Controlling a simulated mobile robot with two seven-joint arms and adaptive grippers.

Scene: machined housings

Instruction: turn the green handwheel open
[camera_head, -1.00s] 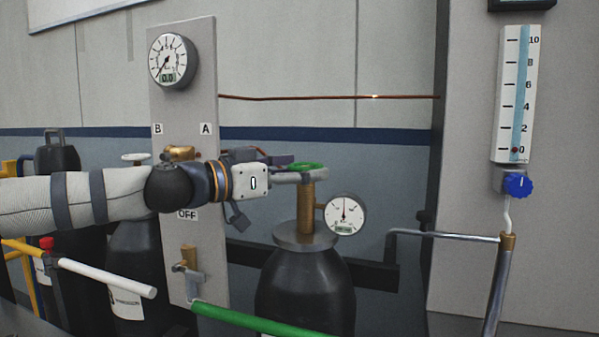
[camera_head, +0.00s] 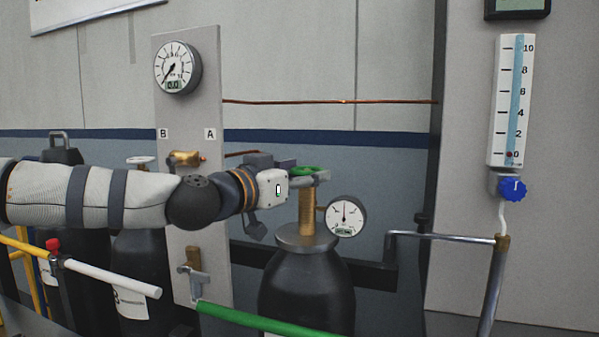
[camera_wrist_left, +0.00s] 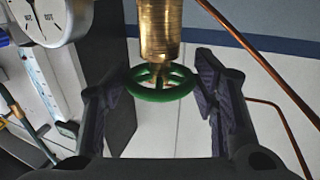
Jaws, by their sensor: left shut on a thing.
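The green handwheel (camera_head: 306,169) sits on top of the brass valve (camera_head: 307,212) of a dark gas cylinder (camera_head: 306,285). In the left wrist view the handwheel (camera_wrist_left: 160,95) shows as a spoked green ring on the brass stem (camera_wrist_left: 159,30). My left gripper (camera_head: 312,178) reaches in from the left and is shut on the handwheel, partly hiding it in the head view. In the left wrist view its dark fingers (camera_wrist_left: 160,80) stand on either side of the rim; contact on the right side is hard to make out. My right gripper is not in view.
A round gauge (camera_head: 346,216) is beside the valve on the right. A grey panel (camera_head: 200,110) with another gauge (camera_head: 177,68) stands behind my left arm. A green bar (camera_head: 265,321) and a white bar (camera_head: 110,277) cross in front. A flowmeter (camera_head: 510,100) with a blue knob (camera_head: 512,188) hangs right.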

